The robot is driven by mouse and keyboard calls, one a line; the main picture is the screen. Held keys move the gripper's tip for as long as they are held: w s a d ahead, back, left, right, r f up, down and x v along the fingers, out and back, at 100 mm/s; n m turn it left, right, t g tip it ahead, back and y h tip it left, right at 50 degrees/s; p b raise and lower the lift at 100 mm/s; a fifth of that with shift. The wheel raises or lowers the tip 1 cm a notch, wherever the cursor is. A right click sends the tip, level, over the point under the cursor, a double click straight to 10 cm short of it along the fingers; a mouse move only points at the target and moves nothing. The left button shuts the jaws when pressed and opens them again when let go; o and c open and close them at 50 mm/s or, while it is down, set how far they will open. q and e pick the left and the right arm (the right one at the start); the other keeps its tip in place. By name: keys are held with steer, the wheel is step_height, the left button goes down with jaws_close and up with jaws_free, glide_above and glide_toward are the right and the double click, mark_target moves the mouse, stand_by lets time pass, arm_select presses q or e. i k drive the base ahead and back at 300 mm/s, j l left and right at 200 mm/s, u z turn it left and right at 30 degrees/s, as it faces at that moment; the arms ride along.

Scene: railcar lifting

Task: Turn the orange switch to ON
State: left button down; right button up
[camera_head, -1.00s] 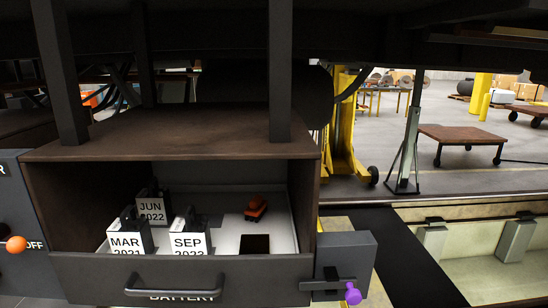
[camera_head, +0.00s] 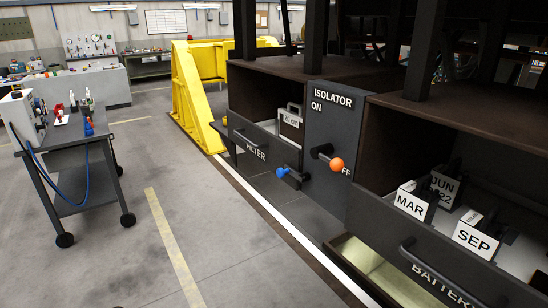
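The orange switch (camera_head: 336,164) is a round orange knob on a dark lever. It is on the front of the dark isolator panel (camera_head: 333,205), right of the middle of the head view. The panel reads ISOLATOR at the top with ON below it. The knob sits at the lower right of the lever's pivot, beside the OFF label, which it partly covers. Neither of my grippers shows in the head view.
Left of the panel is the filter drawer (camera_head: 262,150) with a blue-knobbed latch (camera_head: 283,172). Right is the battery drawer (camera_head: 400,235) holding dated blocks. A wheeled cart (camera_head: 70,145) stands at the left. The floor between is clear.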

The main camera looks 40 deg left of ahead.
mark_target(327, 159)
steer(key=u, duration=1.05)
